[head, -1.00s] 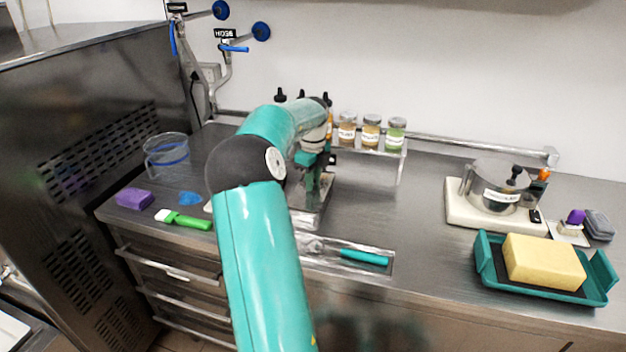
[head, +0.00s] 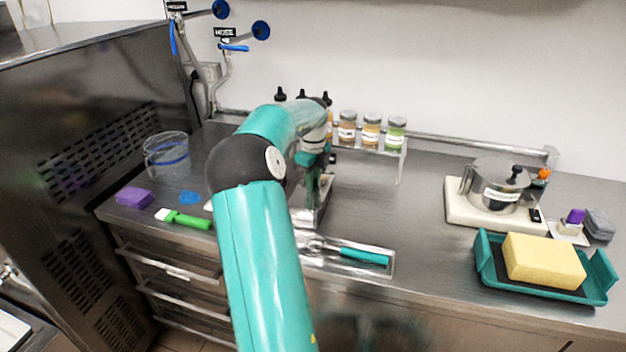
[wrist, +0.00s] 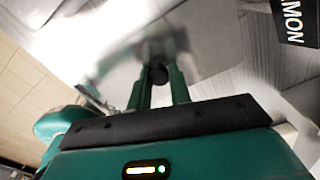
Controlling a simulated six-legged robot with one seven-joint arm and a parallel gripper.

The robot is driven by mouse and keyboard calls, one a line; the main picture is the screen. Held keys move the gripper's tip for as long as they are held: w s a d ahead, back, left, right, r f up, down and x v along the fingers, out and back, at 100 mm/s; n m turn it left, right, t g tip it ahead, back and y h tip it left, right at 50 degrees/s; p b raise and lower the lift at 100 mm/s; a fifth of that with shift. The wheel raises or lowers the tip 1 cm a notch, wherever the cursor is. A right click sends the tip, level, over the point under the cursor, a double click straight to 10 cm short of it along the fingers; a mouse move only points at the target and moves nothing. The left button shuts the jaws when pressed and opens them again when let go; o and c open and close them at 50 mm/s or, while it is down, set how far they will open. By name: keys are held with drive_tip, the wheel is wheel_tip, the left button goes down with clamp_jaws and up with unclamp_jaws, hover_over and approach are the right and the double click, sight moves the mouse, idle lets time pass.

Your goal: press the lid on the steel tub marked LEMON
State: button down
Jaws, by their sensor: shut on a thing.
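In the wrist view, the two green fingers of my gripper (wrist: 159,88) are shut on a small dark knob (wrist: 158,74). A shiny steel surface, seemingly the lid (wrist: 210,45), lies beyond the knob and mirrors the fingers in a blur. A black label ending in MON (wrist: 297,20) shows at the upper right, on pale metal. In the head view, my gripper (head: 313,190) points down over steelware on the counter behind my arm. My arm hides most of the LEMON tub there, so I cannot tell whether the lid touches its rim.
A labelled steel pot (head: 495,190) stands on a white base at right, behind a teal tray (head: 545,288) with a yellow sponge (head: 543,261). Jars (head: 371,130) stand on a rack behind my gripper. A teal-handled tool (head: 364,257) lies at the front. The counter centre-right is clear.

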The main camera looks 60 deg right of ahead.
drive_tip(key=c, duration=1.2)
unclamp_jaws()
drive_tip(key=shift+o, duration=0.4)
drive_tip(key=o, duration=0.4)
drive_tip(key=shift+r, duration=3.5)
drive_tip(key=shift+c, duration=0.5)
